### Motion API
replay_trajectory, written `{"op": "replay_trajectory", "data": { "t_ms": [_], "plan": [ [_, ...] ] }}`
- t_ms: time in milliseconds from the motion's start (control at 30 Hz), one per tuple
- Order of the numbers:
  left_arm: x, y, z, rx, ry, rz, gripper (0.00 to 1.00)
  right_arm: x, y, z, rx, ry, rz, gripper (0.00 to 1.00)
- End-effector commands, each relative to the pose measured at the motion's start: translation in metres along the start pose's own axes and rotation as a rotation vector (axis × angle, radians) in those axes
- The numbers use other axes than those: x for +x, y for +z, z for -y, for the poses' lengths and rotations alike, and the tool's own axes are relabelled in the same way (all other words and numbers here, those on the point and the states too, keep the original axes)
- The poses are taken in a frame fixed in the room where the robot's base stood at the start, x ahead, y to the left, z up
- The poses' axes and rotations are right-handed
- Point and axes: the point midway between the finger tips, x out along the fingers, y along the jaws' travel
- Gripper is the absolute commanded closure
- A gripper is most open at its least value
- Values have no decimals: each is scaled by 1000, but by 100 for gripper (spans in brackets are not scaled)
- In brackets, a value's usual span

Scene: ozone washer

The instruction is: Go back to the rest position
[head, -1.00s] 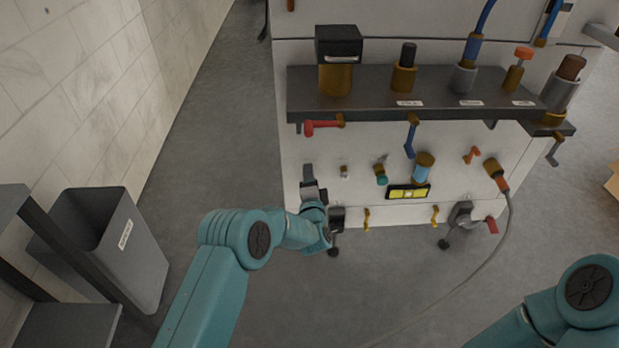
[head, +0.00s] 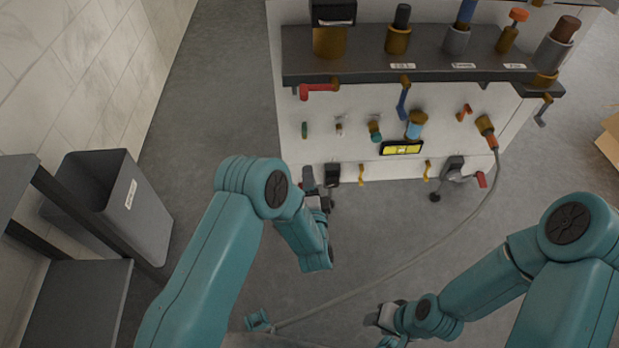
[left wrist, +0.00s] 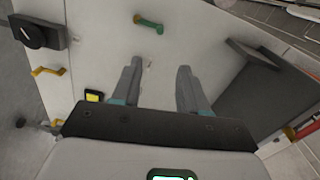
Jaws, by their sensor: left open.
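My left gripper (head: 318,197) is in front of the lower left part of the white machine (head: 345,150), apart from its panel in the head view. In the left wrist view its two fingers (left wrist: 160,80) are spread with nothing between them. A small green handle (left wrist: 148,23) shows beyond the fingertips; it also shows on the panel in the head view (head: 304,130). My right gripper (head: 382,318) is low in the head view, over the floor. It is small and partly turned away, so its jaws cannot be made out.
A dark shelf (head: 365,70) with several fittings juts from the machine. A red lever (head: 318,90) and a blue lever (head: 403,100) hang below it. A grey hose (head: 440,240) crosses the floor. A grey bin (head: 145,215) stands at left; a cardboard box (head: 608,140) is at right.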

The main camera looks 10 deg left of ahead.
Motion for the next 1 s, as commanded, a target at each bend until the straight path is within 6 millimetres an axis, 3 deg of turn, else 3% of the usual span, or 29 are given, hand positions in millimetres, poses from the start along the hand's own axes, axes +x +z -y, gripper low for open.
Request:
{"op": "replay_trajectory", "data": {
  "t_ms": [567,667,767,800,867,1000],
  "plan": [
    [0,3,-1,0,1,6,57,0,0,0,0,0,0,57],
    [9,21,6,-5,-10,46,57,0,0,0,0,0,0,57],
    [21,60,22,-6,-16,113,57,0,0,0,0,0,0,57],
    [22,85,22,-13,39,129,57,0,0,0,0,0,0,57],
    [12,104,4,-119,193,114,57,0,0,0,0,0,0,57],
    [-38,119,-43,-466,564,137,57,0,0,0,0,0,0,57]
  ]
}}
